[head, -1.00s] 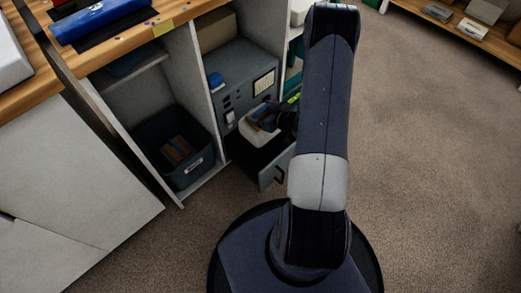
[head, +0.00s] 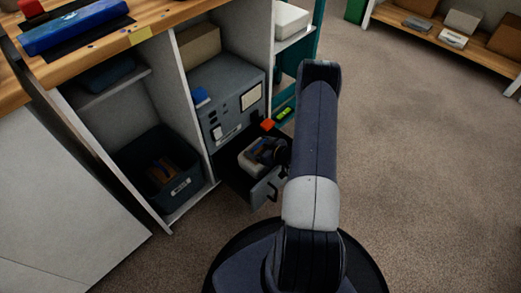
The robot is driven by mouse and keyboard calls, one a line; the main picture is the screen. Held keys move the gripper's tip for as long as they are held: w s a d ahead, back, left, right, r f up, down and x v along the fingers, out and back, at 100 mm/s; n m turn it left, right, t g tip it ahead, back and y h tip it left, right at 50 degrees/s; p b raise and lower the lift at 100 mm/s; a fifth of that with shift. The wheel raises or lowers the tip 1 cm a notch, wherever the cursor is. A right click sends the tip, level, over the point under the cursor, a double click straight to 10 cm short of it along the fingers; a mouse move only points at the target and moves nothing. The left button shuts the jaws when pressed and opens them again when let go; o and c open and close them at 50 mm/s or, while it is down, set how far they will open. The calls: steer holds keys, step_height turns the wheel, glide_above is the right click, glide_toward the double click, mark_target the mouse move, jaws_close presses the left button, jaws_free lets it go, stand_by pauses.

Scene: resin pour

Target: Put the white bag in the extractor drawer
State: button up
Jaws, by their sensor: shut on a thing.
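The grey extractor (head: 226,82) stands in the lower middle bay of the cabinet. Its drawer (head: 262,190) is pulled out at the bottom, with a dark inside and a handle on the front. The white bag (head: 247,159) is at the open drawer, within its outline in the head view. My gripper (head: 265,152) is over the bag and shut on it. The gripper hides part of the bag, and I cannot tell whether the bag touches the drawer floor. My upper arm hides the drawer's right side.
A dark bin (head: 158,177) with brown items stands in the left bay. A blue roll (head: 75,26) lies on the wooden worktop. Open carpet (head: 430,180) lies to the right.

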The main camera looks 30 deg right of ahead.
steer(key=shift+d+f+b, duration=0.3)
steer(key=shift+d+f, duration=0.05)
steer(key=shift+f, duration=0.25)
steer(key=shift+f, duration=0.1)
steer(key=shift+f+b, duration=0.55)
steer(key=shift+b, duration=0.15)
steer(key=o, duration=1.1)
steer(key=shift+o, duration=0.2)
steer(key=shift+r, duration=0.1)
steer(key=shift+r+p, duration=0.5)
steer(key=shift+p, duration=0.15)
steer(key=p+v, duration=0.3)
steer(key=v, duration=0.9)
steer(key=shift+p, duration=0.3)
